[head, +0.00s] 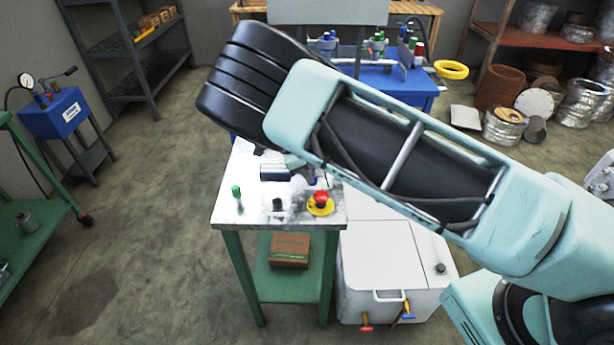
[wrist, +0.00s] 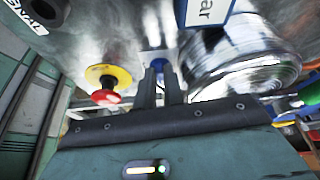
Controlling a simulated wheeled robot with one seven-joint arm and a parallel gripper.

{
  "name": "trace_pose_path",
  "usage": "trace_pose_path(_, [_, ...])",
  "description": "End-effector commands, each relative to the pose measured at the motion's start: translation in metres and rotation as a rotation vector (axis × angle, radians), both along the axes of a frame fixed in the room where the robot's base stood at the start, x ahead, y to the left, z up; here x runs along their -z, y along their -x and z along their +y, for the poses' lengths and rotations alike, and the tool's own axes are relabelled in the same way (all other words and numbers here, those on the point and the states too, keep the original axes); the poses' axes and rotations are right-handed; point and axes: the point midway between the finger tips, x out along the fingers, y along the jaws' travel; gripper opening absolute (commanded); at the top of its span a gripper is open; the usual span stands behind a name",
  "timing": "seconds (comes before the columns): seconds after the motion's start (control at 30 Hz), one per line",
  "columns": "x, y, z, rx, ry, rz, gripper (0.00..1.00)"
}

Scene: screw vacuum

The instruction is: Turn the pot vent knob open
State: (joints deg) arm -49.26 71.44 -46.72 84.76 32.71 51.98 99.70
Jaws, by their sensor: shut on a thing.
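In the wrist view, my gripper (wrist: 160,75) points at the worktop with its two dark fingers close together. It is shut on a small blue part (wrist: 154,63), which appears to be the pot vent knob; only bits of blue show around the fingers. The shiny metal pot (wrist: 245,62) stands just right of the fingers. In the head view, my arm covers the gripper and most of the pot area. How far the knob is turned cannot be told.
A red push button on a yellow disc (wrist: 108,80) is close left of the fingers; it also shows at the table's front (head: 320,203). The metal worktop (head: 228,205) carries a small green-capped item (head: 236,191). A white cabinet (head: 385,255) stands right of the table.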

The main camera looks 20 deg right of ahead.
Motion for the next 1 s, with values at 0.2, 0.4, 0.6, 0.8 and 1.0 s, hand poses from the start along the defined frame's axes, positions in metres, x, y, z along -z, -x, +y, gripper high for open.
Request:
trace_pose_path(0.2, [0.0087, 0.0016, -0.0015, 0.106, -0.001, 0.008, 0.00])
trace_pose_path(0.4, [0.0082, 0.0018, -0.0015, 0.151, 0.000, 0.010, 0.00])
trace_pose_path(0.6, [0.0079, 0.0016, -0.0015, 0.165, 0.000, 0.010, 0.00])
trace_pose_path(0.8, [0.0079, 0.0019, -0.0016, 0.165, 0.000, 0.010, 0.00])
trace_pose_path(1.0, [0.0079, 0.0019, -0.0019, 0.164, 0.000, 0.010, 0.35])
